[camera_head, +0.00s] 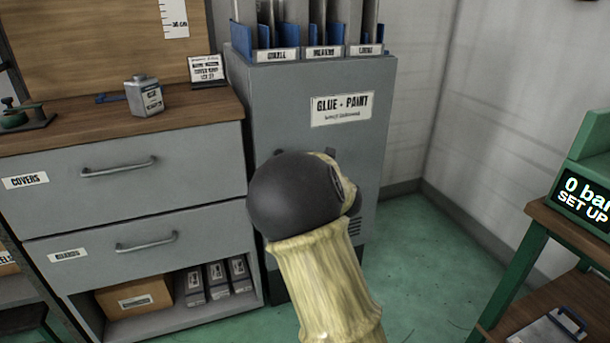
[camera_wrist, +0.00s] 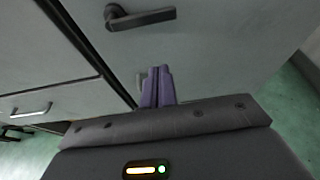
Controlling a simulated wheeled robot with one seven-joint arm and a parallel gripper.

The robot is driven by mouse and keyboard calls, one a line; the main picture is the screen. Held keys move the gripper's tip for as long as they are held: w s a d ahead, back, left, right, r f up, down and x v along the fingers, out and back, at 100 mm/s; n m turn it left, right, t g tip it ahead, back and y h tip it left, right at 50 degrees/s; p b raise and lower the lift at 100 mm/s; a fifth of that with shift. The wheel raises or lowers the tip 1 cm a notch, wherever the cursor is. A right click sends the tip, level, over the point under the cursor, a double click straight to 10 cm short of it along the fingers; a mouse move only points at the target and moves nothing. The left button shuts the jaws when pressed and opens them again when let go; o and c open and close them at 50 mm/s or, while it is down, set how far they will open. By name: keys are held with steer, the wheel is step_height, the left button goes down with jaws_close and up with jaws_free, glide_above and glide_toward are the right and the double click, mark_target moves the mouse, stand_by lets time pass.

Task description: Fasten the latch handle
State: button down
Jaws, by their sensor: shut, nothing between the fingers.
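The latch handle (camera_wrist: 145,18) is a dark lever on the grey cabinet door (camera_wrist: 215,50). In the wrist view its round pivot is at the left and its arm points right, nearly level in that picture. My gripper (camera_wrist: 158,70) has purple fingers, which are shut together and empty. The fingertips are below the lever in the wrist view and apart from it in the picture. In the head view the grey glue and paint cabinet (camera_head: 375,90) stands behind my arm. My arm hides my gripper and most of the latch area there.
A drawer unit (camera_head: 130,170) with a wooden top stands left of the cabinet; a metal can (camera_head: 145,97) is on it. A green bench (camera_head: 535,215) with a display stands at the right. Green floor (camera_head: 430,270) is clear between them.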

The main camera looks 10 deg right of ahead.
steer(key=v, duration=0.3)
steer(key=shift+s+d+r, duration=0.1)
steer(key=shift+s, duration=0.2)
steer(key=shift+p, duration=0.3)
